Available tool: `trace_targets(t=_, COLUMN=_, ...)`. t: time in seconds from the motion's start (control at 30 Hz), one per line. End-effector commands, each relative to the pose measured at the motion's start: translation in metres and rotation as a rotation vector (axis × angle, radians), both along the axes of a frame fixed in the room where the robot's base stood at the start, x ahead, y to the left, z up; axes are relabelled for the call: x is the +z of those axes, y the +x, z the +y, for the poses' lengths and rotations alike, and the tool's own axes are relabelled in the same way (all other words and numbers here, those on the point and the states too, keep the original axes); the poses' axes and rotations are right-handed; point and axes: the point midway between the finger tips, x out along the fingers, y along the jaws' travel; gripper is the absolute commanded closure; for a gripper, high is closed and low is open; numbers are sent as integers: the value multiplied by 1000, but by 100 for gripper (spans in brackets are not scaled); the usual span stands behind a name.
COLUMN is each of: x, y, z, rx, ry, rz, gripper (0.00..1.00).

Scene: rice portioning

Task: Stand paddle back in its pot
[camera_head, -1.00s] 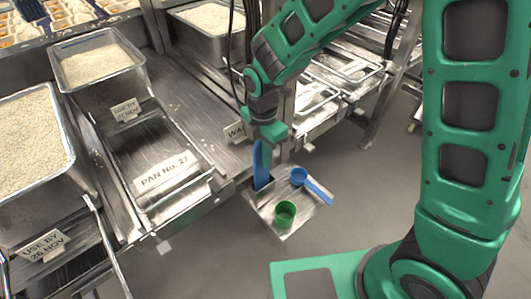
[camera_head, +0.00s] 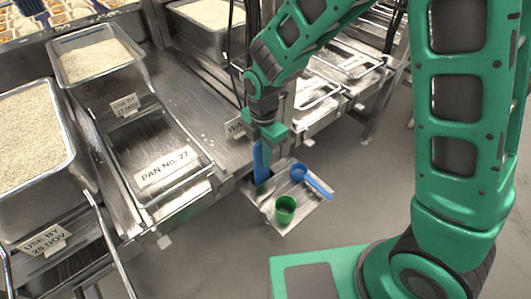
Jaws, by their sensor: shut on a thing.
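My gripper (camera_head: 264,138) is shut on the blue paddle (camera_head: 262,163), which hangs upright below it. The paddle's lower end is at the dark metal pot (camera_head: 262,187) at the back left corner of a small steel tray (camera_head: 292,226). The lower end of the paddle is hidden at the pot, so I cannot tell how deep it sits or whether it touches the bottom. The fingertips themselves are small and partly hidden.
A green cup (camera_head: 285,209) and a blue scoop (camera_head: 300,173) with its handle over the tray edge are on the small tray. A lidded pan marked PAN No. 27 (camera_head: 165,168) and rice pans (camera_head: 97,82) stand on the steel counter to the left.

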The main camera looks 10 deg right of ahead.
Motion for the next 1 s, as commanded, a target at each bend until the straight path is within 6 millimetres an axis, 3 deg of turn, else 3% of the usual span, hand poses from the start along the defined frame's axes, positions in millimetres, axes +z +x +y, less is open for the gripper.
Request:
trace_targets(t=0.03, x=0, y=0, z=0, rx=0, ry=0, rz=0, gripper=86)
trace_targets(t=0.1, x=0, y=0, z=0, rx=0, ry=0, rz=0, gripper=69)
trace_targets(t=0.47, x=3, y=0, z=0, rx=0, ry=1, rz=-1, gripper=69)
trace_targets(t=0.63, x=24, y=2, z=1, rx=0, ry=3, rz=-4, gripper=69)
trace_targets(t=1.0, x=89, y=4, z=0, rx=-1, ry=3, rz=-3, gripper=69)
